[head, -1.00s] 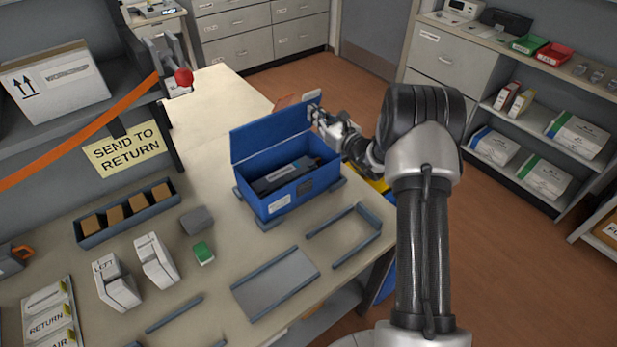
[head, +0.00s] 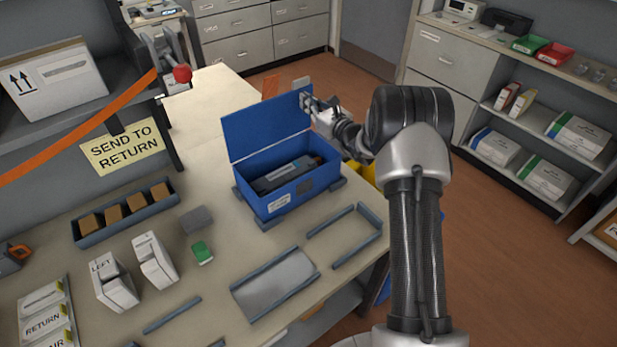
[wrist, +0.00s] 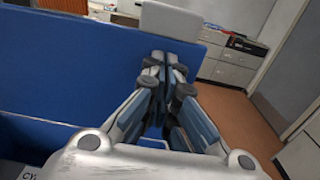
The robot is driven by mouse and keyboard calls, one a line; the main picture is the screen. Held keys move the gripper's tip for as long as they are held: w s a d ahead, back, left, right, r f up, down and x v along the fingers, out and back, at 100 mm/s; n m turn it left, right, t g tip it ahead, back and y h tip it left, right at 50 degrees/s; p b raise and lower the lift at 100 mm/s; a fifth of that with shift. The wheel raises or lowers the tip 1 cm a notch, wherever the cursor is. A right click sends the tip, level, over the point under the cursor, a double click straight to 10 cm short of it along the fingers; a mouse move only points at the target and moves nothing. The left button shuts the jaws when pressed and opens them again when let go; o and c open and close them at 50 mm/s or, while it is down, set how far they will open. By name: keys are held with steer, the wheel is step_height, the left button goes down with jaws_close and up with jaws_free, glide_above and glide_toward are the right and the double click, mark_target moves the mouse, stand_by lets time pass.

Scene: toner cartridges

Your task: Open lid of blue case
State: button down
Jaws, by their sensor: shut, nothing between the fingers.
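The blue case (head: 287,204) stands on the table with its lid (head: 262,130) swung up, leaning back at the rear edge. A dark toner cartridge (head: 288,176) with a grey label lies inside the case. My gripper (head: 306,101) is at the lid's upper right corner. In the wrist view my gripper (wrist: 165,62) has its fingers together, with nothing between them, in front of the blue lid (wrist: 70,70). A light grey tab (wrist: 173,20) rises above the lid's edge there. I cannot tell whether the fingertips touch the lid.
A grey tray (head: 274,284) and a low U-shaped frame (head: 346,236) lie in front of the case. The table (head: 215,110) behind the case's left side is clear.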

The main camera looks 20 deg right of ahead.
steer(key=shift+w+a+r, duration=0.15)
steer(key=shift+w+a, duration=0.1)
steer(key=shift+w, duration=0.35)
steer(key=shift+w, duration=0.1)
steer(key=shift+b+x, duration=0.65)
steer(key=shift+x, duration=0.5)
steer(key=v, duration=1)
steer(key=shift+b, duration=0.3)
steer(key=shift+r, duration=0.1)
stand_by(0.4)
